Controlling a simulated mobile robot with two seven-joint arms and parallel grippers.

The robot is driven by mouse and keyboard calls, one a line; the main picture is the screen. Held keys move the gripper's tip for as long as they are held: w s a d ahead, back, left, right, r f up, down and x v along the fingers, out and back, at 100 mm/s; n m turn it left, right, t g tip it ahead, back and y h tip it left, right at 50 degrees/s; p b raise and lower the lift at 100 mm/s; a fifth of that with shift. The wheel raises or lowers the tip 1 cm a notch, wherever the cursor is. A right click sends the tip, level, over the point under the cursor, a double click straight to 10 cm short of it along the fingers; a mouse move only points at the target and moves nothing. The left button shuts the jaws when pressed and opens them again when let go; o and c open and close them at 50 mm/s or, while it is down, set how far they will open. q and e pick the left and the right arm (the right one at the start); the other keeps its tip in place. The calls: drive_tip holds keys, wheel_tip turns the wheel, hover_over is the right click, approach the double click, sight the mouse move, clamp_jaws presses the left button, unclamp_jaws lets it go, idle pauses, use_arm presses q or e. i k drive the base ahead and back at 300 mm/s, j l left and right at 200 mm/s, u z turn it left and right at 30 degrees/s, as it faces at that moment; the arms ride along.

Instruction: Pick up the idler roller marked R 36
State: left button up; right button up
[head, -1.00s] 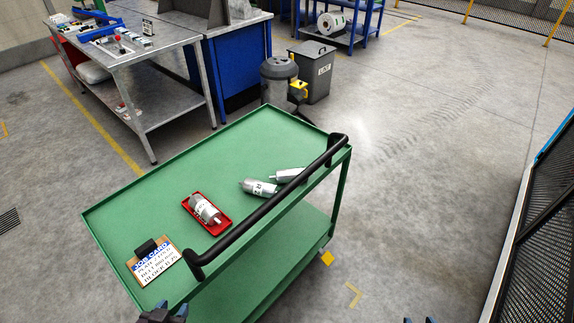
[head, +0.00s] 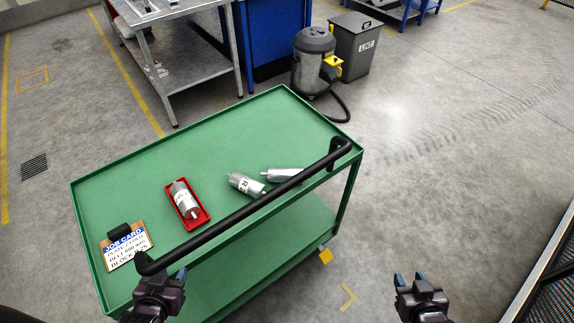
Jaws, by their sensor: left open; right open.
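Three silver rollers lie on the green cart (head: 220,135). One roller (head: 184,199) lies in a small red tray (head: 204,216); its label is too small to read. A second roller (head: 246,185) lies on the bare top, with a label that shows an R; its number is unclear. A third roller (head: 283,174) lies beside it, partly behind the black handle, with no readable mark. My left gripper (head: 163,278) is open and empty at the cart's near left edge, by the handle's end. My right gripper (head: 412,282) is open and empty over the floor, right of the cart.
A black handle bar (head: 235,217) runs along the cart's near side, in front of the rollers. A job card clipboard (head: 127,247) lies at the cart's left end. A vacuum (head: 313,62) and a grey bin (head: 355,45) stand behind. Mesh fencing (head: 552,285) is at right.

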sight(275, 174)
drive_tip(key=i+l+u, duration=0.2)
drive_tip(key=l, duration=0.2)
drive_tip(key=i+l+u, duration=0.15)
drive_tip(key=l, duration=0.25)
drive_tip(key=i+l+u, duration=0.2)
drive_tip(key=l, duration=0.2)
drive_tip(key=l+u, duration=0.2)
drive_tip(key=l, duration=0.2)
